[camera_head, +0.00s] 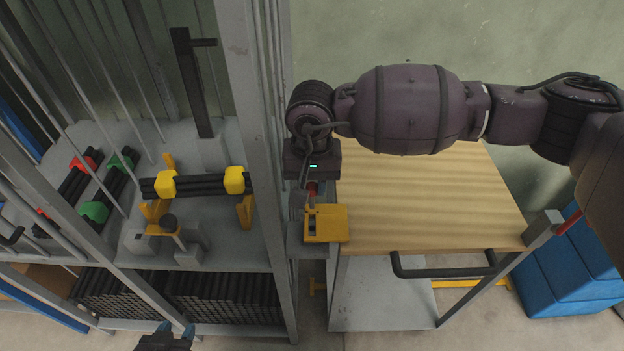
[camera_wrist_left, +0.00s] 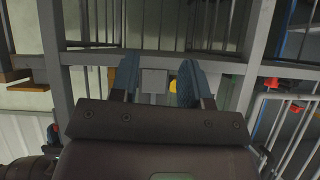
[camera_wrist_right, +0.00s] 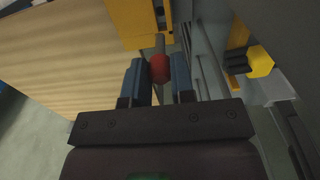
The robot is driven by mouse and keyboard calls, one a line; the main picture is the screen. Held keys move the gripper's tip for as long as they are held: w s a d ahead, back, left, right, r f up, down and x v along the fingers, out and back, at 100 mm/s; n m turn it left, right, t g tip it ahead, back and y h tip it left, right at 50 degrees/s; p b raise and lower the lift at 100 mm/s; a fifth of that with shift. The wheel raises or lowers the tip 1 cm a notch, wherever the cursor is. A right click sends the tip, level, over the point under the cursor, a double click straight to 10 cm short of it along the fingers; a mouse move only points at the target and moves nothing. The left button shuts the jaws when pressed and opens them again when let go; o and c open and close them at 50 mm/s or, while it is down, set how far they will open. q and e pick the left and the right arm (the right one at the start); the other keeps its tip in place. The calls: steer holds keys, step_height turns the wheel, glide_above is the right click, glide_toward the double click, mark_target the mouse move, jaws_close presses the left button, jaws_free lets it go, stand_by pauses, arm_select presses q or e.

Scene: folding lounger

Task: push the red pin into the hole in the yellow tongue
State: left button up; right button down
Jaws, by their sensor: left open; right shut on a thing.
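The yellow tongue (camera_head: 325,230) sits at the left edge of the wooden-topped cart, with a dark slot in it. It also shows at the top of the right wrist view (camera_wrist_right: 128,22). My right gripper (camera_wrist_right: 158,80) is shut on the red pin (camera_wrist_right: 159,68), whose grey shaft points at the tongue's near edge. The red pin also shows in the head view (camera_head: 312,191), just beyond the tongue. I cannot tell whether the shaft's tip is inside the hole. My left gripper (camera_head: 177,330) is open and empty, low in front of the rack; its fingers show in the left wrist view (camera_wrist_left: 158,78).
The wooden cart top (camera_head: 430,195) is clear. A grey rack post (camera_head: 255,150) stands close left of the right gripper. The rack shelf holds black bars with yellow (camera_head: 165,186), red and green clamps. Blue boxes (camera_head: 575,270) stand at the right.

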mark_target(312, 208)
steer(key=shift+f+b, duration=1.15)
steer(key=shift+f, duration=1.3)
steer(key=shift+f, duration=1.2)
steer(key=shift+f, duration=0.25)
steer(key=shift+f, duration=0.65)
steer(key=shift+f, duration=0.3)
steer(key=shift+f, duration=0.1)
steer(key=shift+f, duration=0.1)
stand_by(0.4)
steer(key=shift+f, duration=0.2)
